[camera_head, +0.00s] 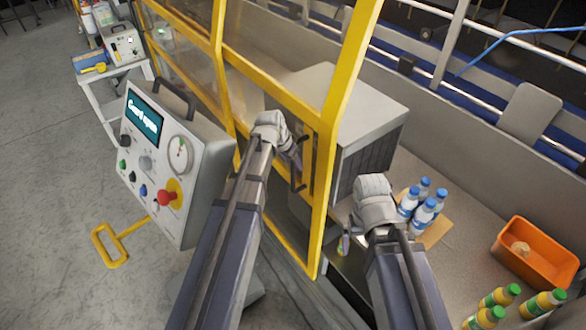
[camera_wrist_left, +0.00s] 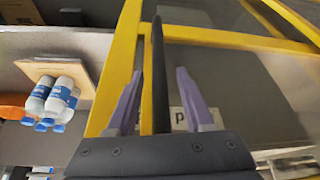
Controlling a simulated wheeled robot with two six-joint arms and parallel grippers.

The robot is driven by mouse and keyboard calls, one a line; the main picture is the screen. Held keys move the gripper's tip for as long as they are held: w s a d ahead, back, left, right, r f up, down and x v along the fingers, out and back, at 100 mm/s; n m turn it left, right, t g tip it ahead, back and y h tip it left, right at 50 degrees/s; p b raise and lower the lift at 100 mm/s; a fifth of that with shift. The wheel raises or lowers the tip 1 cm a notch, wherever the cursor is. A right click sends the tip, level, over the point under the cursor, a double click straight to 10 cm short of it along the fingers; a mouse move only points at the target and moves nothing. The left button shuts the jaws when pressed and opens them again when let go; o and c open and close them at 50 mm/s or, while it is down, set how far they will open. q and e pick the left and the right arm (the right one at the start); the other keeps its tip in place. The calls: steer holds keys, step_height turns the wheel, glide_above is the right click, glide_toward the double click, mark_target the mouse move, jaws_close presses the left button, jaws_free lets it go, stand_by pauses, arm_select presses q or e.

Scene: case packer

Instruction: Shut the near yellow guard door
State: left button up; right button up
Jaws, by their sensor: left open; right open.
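The near yellow guard door (camera_head: 328,165) stands open, its clear panel framed in yellow. A dark vertical handle (camera_head: 300,172) is on the door near its free edge. My left gripper (camera_head: 295,158) is at this handle. In the left wrist view, the dark handle bar (camera_wrist_left: 158,70) runs between the two spread purple fingers of my left gripper (camera_wrist_left: 158,95), with gaps visible on both sides. The yellow door frame (camera_wrist_left: 125,55) is behind. My right gripper (camera_head: 345,242) is open and empty, right of the door's free edge; its fingers are partly hidden by its wrist.
A control panel (camera_head: 160,165) at left reads "Guard open". Behind the door is a grey box-shaped unit (camera_head: 365,115). To the right are blue-capped bottles (camera_head: 428,208) on cardboard, an orange bin (camera_head: 545,265) and several green-capped bottles (camera_head: 500,297).

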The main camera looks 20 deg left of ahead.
arm_select(q)
steer(key=shift+w+f, duration=0.1)
steer(key=shift+f, duration=0.15)
jaws_close()
stand_by(0.3)
stand_by(0.9)
